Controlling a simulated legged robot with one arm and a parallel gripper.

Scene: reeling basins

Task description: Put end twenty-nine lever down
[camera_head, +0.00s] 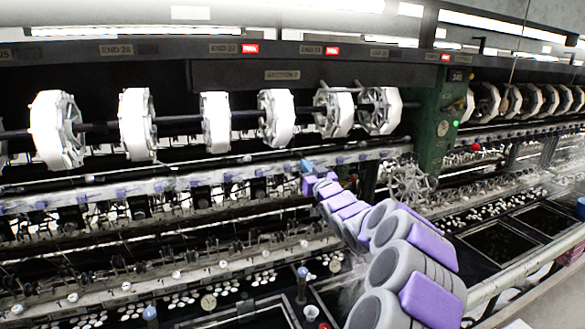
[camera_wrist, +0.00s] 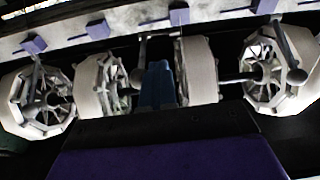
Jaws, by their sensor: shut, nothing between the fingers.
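My gripper (camera_head: 307,166) is at the end of my arm, in front of and below the reels in the head view. In the wrist view its blue fingers (camera_wrist: 158,84) are together with nothing between them. Slim levers with ball knobs show at the reels in the wrist view: one lever (camera_wrist: 138,74) is just left of the fingers, another lever (camera_wrist: 290,60) is at the right. I cannot tell which belongs to end twenty-nine, or that the gripper touches any. The end labels, such as this one (camera_head: 379,54), are small; the twenty-nine label is not surely readable.
White reels (camera_head: 277,118) hang in a row on a dark shaft. A green post (camera_head: 436,125) stands to their right. Red lamps (camera_head: 250,49) glow on the upper beam. The basin bench (camera_head: 110,285) with many small white cocoons lies below. My arm covers part of the bench.

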